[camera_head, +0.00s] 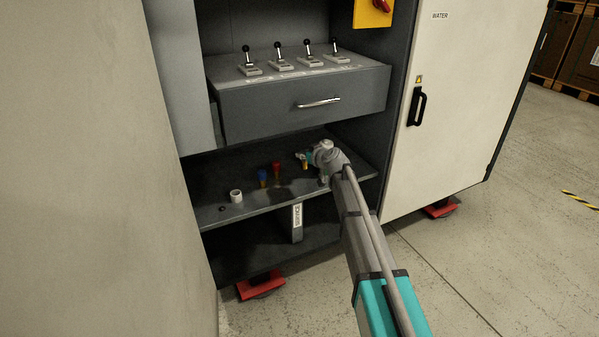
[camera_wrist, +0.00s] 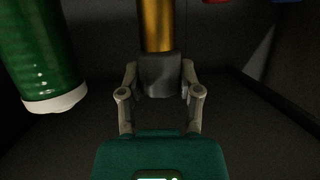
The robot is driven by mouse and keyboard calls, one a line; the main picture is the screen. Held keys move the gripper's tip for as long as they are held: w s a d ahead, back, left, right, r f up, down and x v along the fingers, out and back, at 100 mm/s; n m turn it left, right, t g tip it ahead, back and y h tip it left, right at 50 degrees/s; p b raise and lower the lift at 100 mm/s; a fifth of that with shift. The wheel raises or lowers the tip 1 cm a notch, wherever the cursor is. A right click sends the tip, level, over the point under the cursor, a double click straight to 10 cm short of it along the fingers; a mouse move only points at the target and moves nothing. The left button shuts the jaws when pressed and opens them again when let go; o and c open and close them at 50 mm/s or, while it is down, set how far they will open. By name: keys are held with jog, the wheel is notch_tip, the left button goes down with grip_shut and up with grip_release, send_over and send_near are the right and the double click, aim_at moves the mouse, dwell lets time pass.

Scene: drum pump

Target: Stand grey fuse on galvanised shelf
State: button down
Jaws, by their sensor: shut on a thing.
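My gripper (camera_wrist: 160,80) is shut on the grey fuse (camera_wrist: 157,25), with the fingers at its dark grey end. The fuse's brass body extends away from the fingers to the top edge of the wrist view. In the head view my gripper (camera_head: 305,158) is low over the right part of the galvanised shelf (camera_head: 235,211), and the fuse's brass part (camera_head: 304,167) shows just below it. Whether the fuse touches the shelf I cannot tell.
A red fuse (camera_head: 277,169) and a blue fuse (camera_head: 263,177) stand left of my gripper. A white cup-like piece (camera_head: 236,196) is farther left. A green cylinder (camera_wrist: 42,50) with a white end is close on the wrist view's left. A grey drawer (camera_head: 305,104) overhangs the shelf.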

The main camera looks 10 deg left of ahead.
jog(key=shift+w+a+f+b, duration=0.35)
jog(key=shift+w+f+b, duration=0.2)
jog(key=shift+f, duration=0.2)
jog(key=shift+w+a+f+b, duration=0.35)
jog(key=shift+w+f+b, duration=0.15)
jog(key=shift+f, duration=0.2)
jog(key=shift+w+a+f+b, duration=0.2)
jog(key=shift+w+f+b, duration=0.1)
jog(key=shift+f+b, duration=1.7)
jog(key=shift+b, duration=0.05)
jog(key=shift+f, duration=0.1)
jog(key=shift+c, duration=1.4)
grip_release()
